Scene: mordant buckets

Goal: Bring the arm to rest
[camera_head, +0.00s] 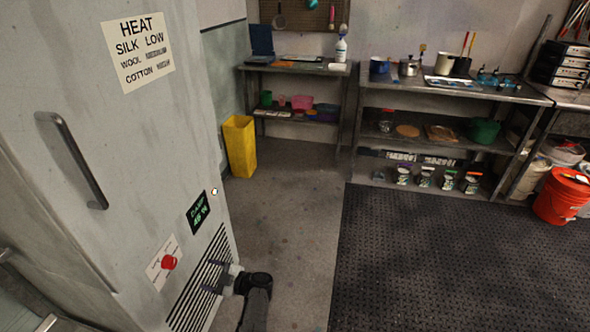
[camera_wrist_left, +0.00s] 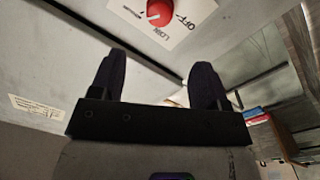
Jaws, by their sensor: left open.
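My left gripper (camera_head: 211,276) is low in the head view, in front of the vent slats of a tall grey cabinet (camera_head: 120,190). In the left wrist view, its two dark fingers (camera_wrist_left: 159,66) are apart with nothing held between them. A red knob (camera_head: 168,262) on a white plate is on the cabinet, left of the gripper. The knob also shows in the left wrist view (camera_wrist_left: 159,12), beyond the fingers, with a visible gap. I cannot tell whether the fingers touch the cabinet. My right gripper is not in view.
The cabinet has a long handle (camera_head: 75,160) and a small green display (camera_head: 198,212). A yellow bin (camera_head: 240,146) stands behind it. Shelving with pots and jars (camera_head: 445,98) lines the back wall. An orange bucket (camera_head: 562,196) is at right. The black floor mat (camera_head: 450,265) is clear.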

